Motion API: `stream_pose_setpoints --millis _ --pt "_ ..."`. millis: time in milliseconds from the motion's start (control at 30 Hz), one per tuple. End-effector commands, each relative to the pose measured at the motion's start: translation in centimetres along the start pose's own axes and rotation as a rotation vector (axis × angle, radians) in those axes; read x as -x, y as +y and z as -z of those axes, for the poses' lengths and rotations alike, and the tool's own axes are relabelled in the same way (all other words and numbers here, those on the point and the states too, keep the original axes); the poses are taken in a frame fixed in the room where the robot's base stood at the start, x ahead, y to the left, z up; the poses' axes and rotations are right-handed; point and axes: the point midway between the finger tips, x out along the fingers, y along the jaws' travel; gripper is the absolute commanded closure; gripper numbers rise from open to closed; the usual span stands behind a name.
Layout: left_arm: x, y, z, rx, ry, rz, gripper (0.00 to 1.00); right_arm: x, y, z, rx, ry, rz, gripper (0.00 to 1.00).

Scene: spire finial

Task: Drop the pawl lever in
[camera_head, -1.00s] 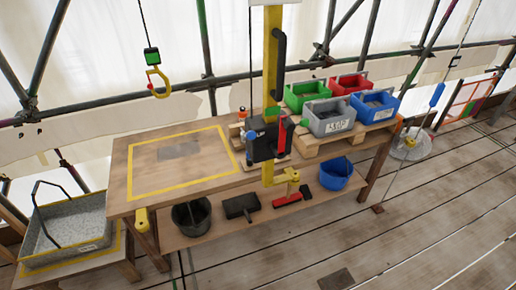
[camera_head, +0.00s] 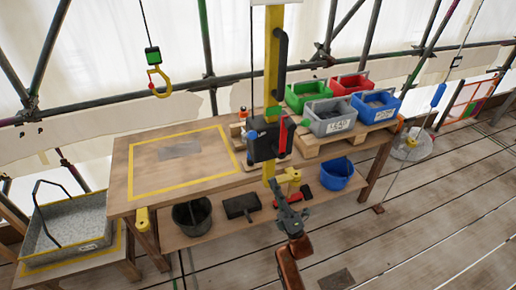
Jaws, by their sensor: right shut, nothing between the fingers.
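A black box-shaped mechanism (camera_head: 262,146) is mounted on the yellow upright post (camera_head: 272,60). A red upright lever-like part (camera_head: 283,134) is on its right side; it looks like the pawl lever, but it is too small to tell how it sits. A yellow bracket (camera_head: 290,175) sticks out low on the post. My right gripper (camera_head: 277,187) reaches up from below, shut and empty. In the picture it lies below the black mechanism and overlaps the bracket's lower part; I cannot tell whether it touches. My left gripper is not in view.
Green, red, grey and blue bins stand on a pallet (camera_head: 312,149) at the right. A black bucket (camera_head: 190,216) and a blue bucket (camera_head: 337,172) are below. A yellow hook (camera_head: 158,82) hangs at the upper left.

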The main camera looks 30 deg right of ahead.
Motion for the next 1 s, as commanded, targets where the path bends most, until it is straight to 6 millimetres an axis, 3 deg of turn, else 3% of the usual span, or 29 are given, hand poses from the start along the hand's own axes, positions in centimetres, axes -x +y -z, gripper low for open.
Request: stream_pose_setpoints --millis 467,667,1000 --pt "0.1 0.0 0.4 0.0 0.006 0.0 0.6 -0.9 0.6 0.0 0.014 0.003 -0.015 1.0" --pt "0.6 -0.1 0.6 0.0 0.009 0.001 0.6 -4.0 0.7 0.0 0.014 0.003 -0.017 1.0" --pt "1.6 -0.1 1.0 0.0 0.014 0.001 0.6 -10.9 0.8 0.0 0.013 0.003 -0.017 1.0"
